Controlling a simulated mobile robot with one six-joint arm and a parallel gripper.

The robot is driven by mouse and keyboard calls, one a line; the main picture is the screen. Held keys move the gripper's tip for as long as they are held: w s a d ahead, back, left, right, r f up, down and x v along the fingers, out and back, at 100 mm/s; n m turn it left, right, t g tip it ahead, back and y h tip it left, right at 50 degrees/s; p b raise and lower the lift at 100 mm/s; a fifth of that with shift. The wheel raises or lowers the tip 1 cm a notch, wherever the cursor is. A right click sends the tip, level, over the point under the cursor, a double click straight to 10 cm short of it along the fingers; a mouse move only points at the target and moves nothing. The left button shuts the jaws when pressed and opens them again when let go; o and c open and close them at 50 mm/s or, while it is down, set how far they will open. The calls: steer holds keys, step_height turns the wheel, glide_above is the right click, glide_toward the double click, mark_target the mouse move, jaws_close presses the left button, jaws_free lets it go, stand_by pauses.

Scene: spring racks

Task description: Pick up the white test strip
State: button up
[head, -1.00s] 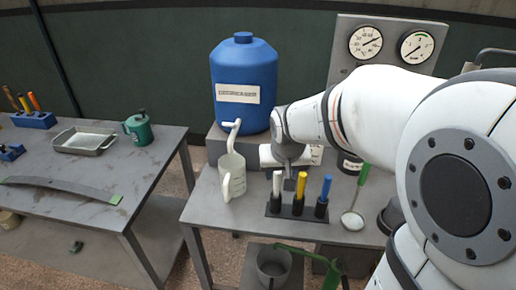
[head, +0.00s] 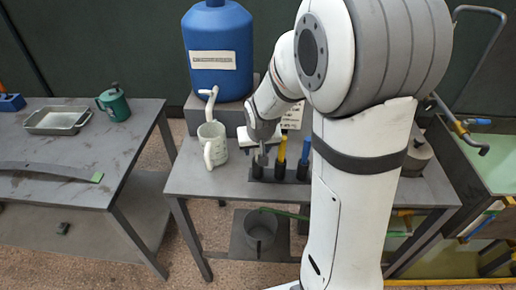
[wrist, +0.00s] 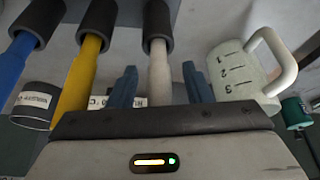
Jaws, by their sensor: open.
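The white test strip (wrist: 159,82) stands in a dark holder tube of the rack, between the two blue-grey fingers of my gripper (wrist: 160,85) in the wrist view. The fingers are open, with a gap on both sides of the strip. In the head view my gripper (head: 262,157) is over the left slot of the rack (head: 280,176) and hides the strip. A yellow strip (wrist: 84,72) and a blue strip (wrist: 16,58) stand in the neighbouring slots; the head view shows the yellow one (head: 282,150) and the blue one (head: 304,152) too.
A white measuring jug (head: 212,147) stands left of the rack, under the tap of a blue barrel (head: 218,50). It is close to one finger's side in the wrist view (wrist: 238,70). A side table (head: 70,150) is at left, a sink (head: 478,150) at right.

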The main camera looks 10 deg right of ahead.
steer(key=shift+c, duration=0.6)
steer(key=c, duration=0.9)
steer(key=shift+o, duration=0.2)
step_height(320, 180, up, 11)
steer(key=shift+f, duration=0.2)
steer(key=shift+s+f, duration=0.1)
